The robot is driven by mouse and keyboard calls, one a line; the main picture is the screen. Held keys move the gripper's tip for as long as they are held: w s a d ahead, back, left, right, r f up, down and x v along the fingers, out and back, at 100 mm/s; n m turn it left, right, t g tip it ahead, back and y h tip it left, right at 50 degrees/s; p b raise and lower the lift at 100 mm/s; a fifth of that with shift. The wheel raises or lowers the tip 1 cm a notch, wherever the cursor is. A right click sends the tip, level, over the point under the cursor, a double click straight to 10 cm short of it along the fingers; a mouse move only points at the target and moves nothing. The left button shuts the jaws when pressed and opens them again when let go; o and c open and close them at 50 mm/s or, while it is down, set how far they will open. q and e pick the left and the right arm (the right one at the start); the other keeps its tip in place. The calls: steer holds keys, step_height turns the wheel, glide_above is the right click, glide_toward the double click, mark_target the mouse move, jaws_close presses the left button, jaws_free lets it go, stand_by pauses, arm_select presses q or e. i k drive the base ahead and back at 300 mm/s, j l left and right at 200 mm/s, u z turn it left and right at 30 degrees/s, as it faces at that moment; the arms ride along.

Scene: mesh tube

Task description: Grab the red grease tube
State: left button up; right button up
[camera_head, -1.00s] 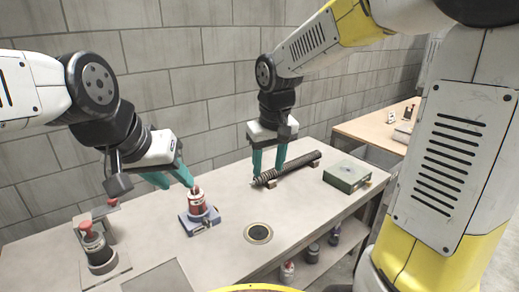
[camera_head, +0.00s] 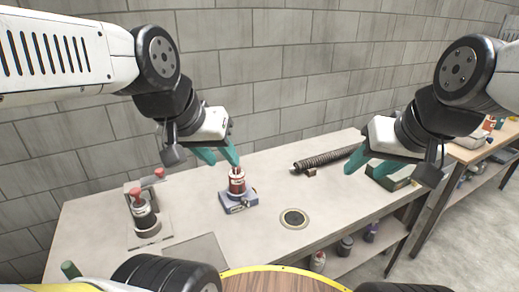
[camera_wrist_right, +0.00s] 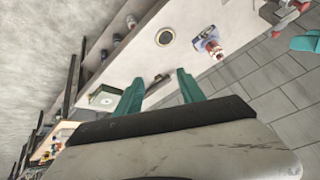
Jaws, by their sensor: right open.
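The red grease tube (camera_head: 237,182) stands upright on a small blue-grey stand (camera_head: 238,203) on the workbench. It also shows in the right wrist view (camera_wrist_right: 214,48). My left gripper (camera_head: 222,160) is just above and to the left of the tube, its two teal fingers apart with nothing seen between them. My right gripper (camera_head: 371,167) is well to the right, over the bench near the green box, its fingers apart. In the right wrist view, its open fingers (camera_wrist_right: 155,90) hold nothing.
A ribbed dark mesh tube (camera_head: 328,158) lies at the back of the bench. A green box (camera_head: 388,178) is at the right. A dark, red-topped device (camera_head: 145,215) stands at the left. A round ringed disc (camera_head: 294,218) is set in the clear middle of the bench.

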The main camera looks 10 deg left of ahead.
mark_target(237, 183)
steer(key=i+l, duration=0.15)
steer(key=l, duration=0.2)
steer(key=i+l, duration=0.2)
steer(key=l, duration=0.15)
steer(key=i+l, duration=0.15)
steer(key=l, duration=0.2)
steer(key=i+l+u, duration=0.1)
steer(key=u, duration=1.8)
